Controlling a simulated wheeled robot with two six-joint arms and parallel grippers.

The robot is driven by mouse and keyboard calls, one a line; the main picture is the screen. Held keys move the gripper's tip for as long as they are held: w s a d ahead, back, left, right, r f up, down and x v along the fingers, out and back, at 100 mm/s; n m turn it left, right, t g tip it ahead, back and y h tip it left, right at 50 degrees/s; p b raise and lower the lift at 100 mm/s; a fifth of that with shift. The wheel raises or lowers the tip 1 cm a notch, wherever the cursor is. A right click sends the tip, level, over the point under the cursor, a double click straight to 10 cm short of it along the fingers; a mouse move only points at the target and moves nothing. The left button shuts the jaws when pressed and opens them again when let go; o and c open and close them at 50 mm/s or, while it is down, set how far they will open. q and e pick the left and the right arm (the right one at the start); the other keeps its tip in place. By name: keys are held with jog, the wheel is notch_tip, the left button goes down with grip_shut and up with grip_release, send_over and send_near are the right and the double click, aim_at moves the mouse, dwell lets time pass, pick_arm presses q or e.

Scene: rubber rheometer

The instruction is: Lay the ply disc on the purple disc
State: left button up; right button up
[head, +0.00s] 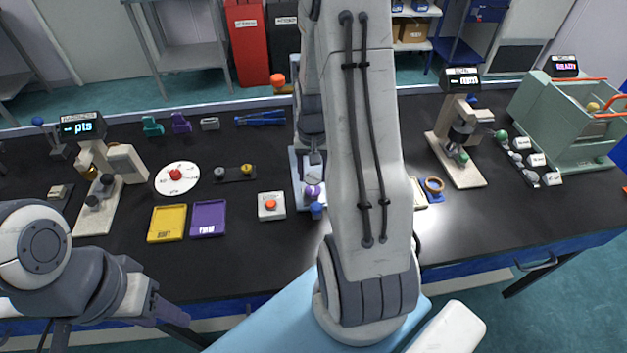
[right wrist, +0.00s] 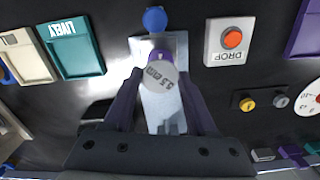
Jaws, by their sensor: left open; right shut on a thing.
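A pale grey disc with printed lettering (right wrist: 160,76), which I take to be the ply disc, is between the fingers of my right gripper (right wrist: 162,84) in the right wrist view. The gripper is shut on it. A purple disc (right wrist: 158,56) shows partly behind its edge, on a light grey stand (right wrist: 165,116). I cannot tell whether the two discs touch. In the head view the purple disc (head: 312,191) is small, below my right gripper (head: 314,160). My left gripper (head: 160,312) is open and empty at the lower left, in front of the table.
A blue knob (right wrist: 155,19) stands at the stand's end. A DROP button box (right wrist: 231,41) is beside it. A yellow tray (head: 167,223) and purple tray (head: 208,219) lie to the left. A green-grey machine (head: 565,125) stands at far right. My right arm hides the table's middle.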

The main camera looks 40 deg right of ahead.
aim_at(313, 178)
jog(key=shift+f+p, duration=0.35)
jog(key=shift+f, duration=1.7)
jog(key=shift+f, duration=0.1)
jog(key=o, duration=1.3)
